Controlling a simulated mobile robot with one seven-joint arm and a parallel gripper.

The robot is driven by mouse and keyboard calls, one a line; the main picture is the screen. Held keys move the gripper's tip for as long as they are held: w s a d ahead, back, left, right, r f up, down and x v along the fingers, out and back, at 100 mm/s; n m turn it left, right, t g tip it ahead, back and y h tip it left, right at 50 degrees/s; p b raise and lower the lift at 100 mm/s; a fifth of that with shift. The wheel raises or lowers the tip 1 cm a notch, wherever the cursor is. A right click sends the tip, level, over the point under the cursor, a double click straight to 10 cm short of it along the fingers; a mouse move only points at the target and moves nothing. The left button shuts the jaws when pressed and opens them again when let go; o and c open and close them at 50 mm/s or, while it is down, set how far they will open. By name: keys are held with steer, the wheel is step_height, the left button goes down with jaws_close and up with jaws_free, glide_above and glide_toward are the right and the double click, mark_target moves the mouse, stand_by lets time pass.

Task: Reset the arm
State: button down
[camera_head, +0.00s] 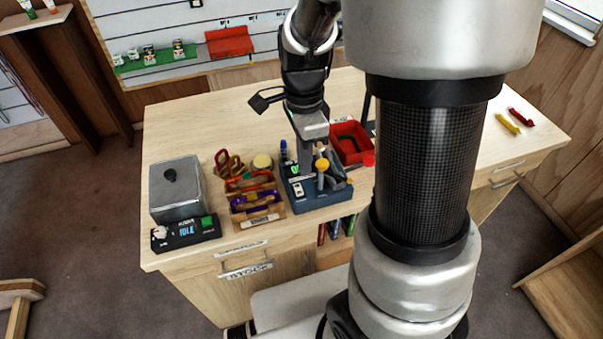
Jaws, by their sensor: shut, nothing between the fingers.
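My gripper (307,155) points down over a dark blue box-like unit (318,197) near the front middle of the wooden counter (225,120). Its fingers are shut with nothing between them. The fingertips are partly hidden among the things on the blue unit, so I cannot tell whether they touch it. A yellow-topped post (322,168) stands on the unit just right of the fingers. My arm comes down from the top of the view.
Left of the blue unit stands a wooden organiser (262,218), then a grey metal box (177,188) with a black control panel (187,234). A red bin (351,142) stands behind right. Red (521,116) and yellow (507,128) pieces lie far right. The counter's back left is clear.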

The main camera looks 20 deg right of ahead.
steer(key=s+a+r+n+t, duration=0.1)
steer(key=s+r+n+t, duration=0.2)
steer(key=s+r+n, duration=0.2)
steer(key=s+a+r+n+t, duration=0.1)
steer(key=s+r+n+t, duration=0.2)
steer(key=r+n, duration=0.9)
steer(key=s+n, duration=0.1)
steer(key=s, duration=0.2)
